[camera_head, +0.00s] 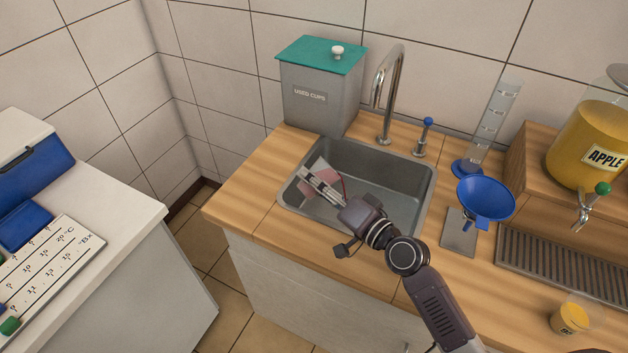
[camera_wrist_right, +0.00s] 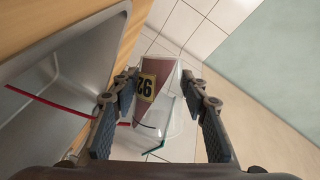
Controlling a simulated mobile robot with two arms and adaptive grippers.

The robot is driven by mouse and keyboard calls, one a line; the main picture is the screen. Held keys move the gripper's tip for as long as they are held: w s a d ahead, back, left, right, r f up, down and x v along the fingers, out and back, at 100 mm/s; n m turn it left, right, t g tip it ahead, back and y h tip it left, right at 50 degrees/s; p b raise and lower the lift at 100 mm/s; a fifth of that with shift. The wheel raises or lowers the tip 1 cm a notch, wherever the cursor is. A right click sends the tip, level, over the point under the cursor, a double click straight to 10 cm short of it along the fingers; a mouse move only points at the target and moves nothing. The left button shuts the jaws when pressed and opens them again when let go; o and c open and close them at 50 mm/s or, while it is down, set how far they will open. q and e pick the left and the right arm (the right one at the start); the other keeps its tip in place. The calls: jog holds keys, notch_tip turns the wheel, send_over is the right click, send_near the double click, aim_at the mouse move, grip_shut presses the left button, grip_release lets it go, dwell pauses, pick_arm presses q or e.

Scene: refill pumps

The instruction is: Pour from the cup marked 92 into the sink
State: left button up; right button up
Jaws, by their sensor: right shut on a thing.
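The cup marked 92 (camera_wrist_right: 147,88) is clear, with a dark label and reddish contents. My right gripper (camera_wrist_right: 165,95) is shut on it, one finger on each side. In the head view, my right gripper (camera_head: 322,188) holds the cup (camera_head: 316,172) strongly tilted over the left part of the sink (camera_head: 385,200). The sink is a grey metal basin set in the wooden counter. A thin red line shows by the cup in both views; I cannot tell whether it is liquid. My left gripper is out of view.
A grey used-cups bin (camera_head: 318,95) with a teal lid stands behind the sink, beside the tap (camera_head: 388,90). To the right are a blue funnel (camera_head: 485,200), a measuring cylinder (camera_head: 493,125), an apple dispenser (camera_head: 592,145) and a small yellow-filled cup (camera_head: 570,318).

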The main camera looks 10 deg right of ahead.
jog(key=shift+r, duration=0.15)
jog(key=shift+w+d+f+m+b, duration=0.15)
jog(key=shift+f+m+b, duration=0.25)
jog(key=shift+f+b, duration=0.2)
jog(key=shift+r, duration=0.1)
jog(key=shift+r, duration=0.1)
dwell(0.5)
jog(key=shift+r+m+y, duration=0.1)
jog(key=shift+m+y, duration=0.2)
jog(key=shift+r, duration=0.1)
dwell(0.5)
